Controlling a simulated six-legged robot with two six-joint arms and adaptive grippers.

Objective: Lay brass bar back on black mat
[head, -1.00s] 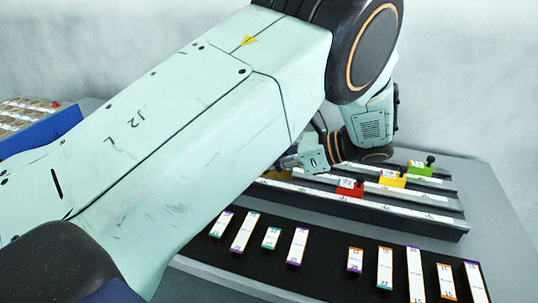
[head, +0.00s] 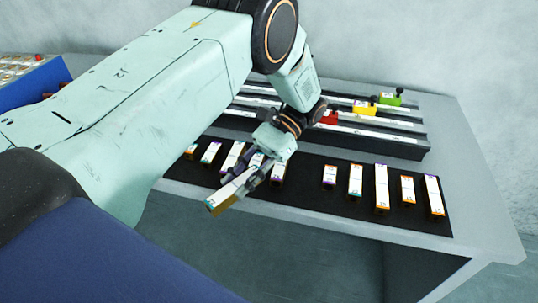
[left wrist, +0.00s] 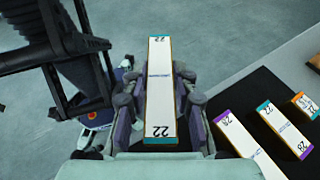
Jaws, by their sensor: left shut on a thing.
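My left gripper (head: 250,176) is shut on a brass bar (head: 228,194) with a white label on top and brass sides. The bar is held by its middle region, and its near end sticks out past the mat's front edge. In the left wrist view the held bar (left wrist: 160,85) reads 22 at both ends and lies between the fingers. The black mat (head: 304,182) lies along the table's front, with several labelled bars on it. The mat also shows in the left wrist view (left wrist: 238,98), right of the held bar. My right gripper is not in view.
A bare gap lies mid-mat between two groups of bars. A blue bin (head: 35,86) stands at far left.

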